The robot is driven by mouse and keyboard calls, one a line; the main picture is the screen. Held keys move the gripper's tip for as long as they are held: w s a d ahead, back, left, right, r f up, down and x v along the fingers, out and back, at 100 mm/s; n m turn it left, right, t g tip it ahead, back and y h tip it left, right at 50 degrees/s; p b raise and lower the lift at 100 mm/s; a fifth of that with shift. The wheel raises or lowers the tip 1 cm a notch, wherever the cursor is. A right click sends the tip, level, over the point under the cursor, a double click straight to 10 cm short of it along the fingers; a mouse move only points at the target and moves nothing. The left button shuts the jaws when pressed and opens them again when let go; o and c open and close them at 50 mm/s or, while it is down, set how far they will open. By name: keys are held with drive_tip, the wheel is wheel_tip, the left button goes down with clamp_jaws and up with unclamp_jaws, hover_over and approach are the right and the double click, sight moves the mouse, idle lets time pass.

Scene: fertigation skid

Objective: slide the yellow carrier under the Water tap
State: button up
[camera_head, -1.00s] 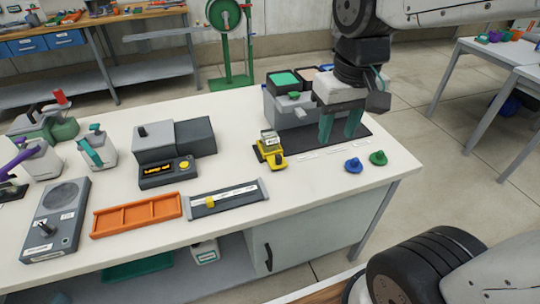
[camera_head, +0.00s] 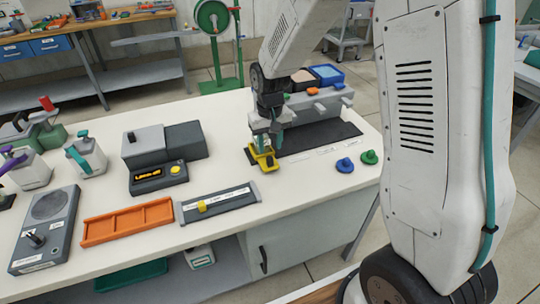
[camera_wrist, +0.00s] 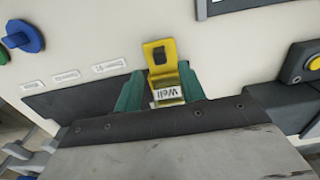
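The yellow carrier (camera_head: 265,160) stands on the white bench at the left front end of the dark mat. The grey tap block (camera_head: 320,100) stands behind on the mat, partly hidden by my arm. I cannot make out which tap is Water.
Small labels (camera_wrist: 66,76) lie along the mat's front, too small to read. A blue knob (camera_head: 345,165) and a green knob (camera_head: 369,157) stand to the right. A grey slider panel (camera_head: 218,201), an orange tray (camera_head: 128,221) and a grey display unit (camera_head: 165,155) are to the left.

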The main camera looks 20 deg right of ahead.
sight(270, 157)
wheel_tip(270, 157, down, 5)
drive_tip(key=shift+f, duration=0.1)
idle(0.3)
clamp_jaws()
drive_tip(key=shift+d, duration=0.1)
